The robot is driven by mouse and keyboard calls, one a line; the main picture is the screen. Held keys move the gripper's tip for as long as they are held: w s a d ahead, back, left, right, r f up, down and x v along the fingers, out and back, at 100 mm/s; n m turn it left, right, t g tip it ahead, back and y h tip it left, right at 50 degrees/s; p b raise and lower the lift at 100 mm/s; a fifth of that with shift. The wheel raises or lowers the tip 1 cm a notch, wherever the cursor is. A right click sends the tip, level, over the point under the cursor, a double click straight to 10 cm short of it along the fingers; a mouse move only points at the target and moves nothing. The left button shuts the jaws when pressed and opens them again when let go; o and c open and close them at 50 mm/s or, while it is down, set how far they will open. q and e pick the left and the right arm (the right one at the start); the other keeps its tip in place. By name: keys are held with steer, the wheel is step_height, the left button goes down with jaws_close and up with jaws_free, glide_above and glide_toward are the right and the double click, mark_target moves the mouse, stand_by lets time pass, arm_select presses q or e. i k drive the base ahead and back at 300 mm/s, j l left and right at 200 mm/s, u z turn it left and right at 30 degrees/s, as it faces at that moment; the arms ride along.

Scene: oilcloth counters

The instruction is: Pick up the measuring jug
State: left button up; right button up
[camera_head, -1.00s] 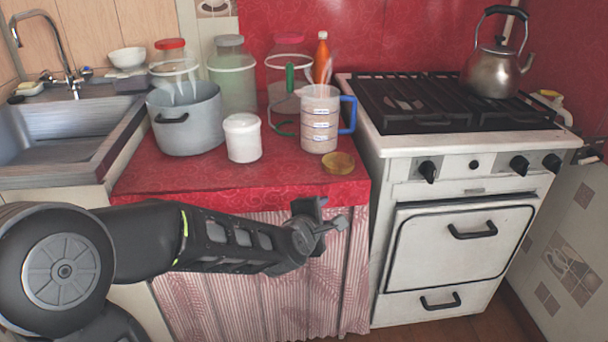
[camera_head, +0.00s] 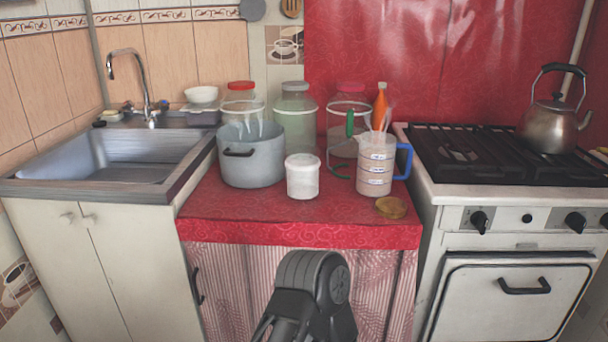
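The measuring jug (camera_head: 375,166) stands upright on the red oilcloth counter (camera_head: 270,207), near its right end. It is clear with pale markings and a blue handle (camera_head: 403,161) on its right side. Thin light utensils stick up from its top. A dark part of my arm (camera_head: 312,285) rises at the bottom centre, in front of the counter and well apart from the jug. Neither of my grippers can be made out in this view.
A grey pot (camera_head: 252,158) and white canister (camera_head: 302,177) stand left of the jug. Jars (camera_head: 295,120) and an orange bottle (camera_head: 380,108) are behind. A yellowish lid (camera_head: 391,207) lies in front. The stove (camera_head: 500,190) is right, the sink (camera_head: 105,158) left.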

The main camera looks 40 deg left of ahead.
mark_target(375, 162)
steer(key=i, duration=0.8)
steer(key=u, duration=1.65)
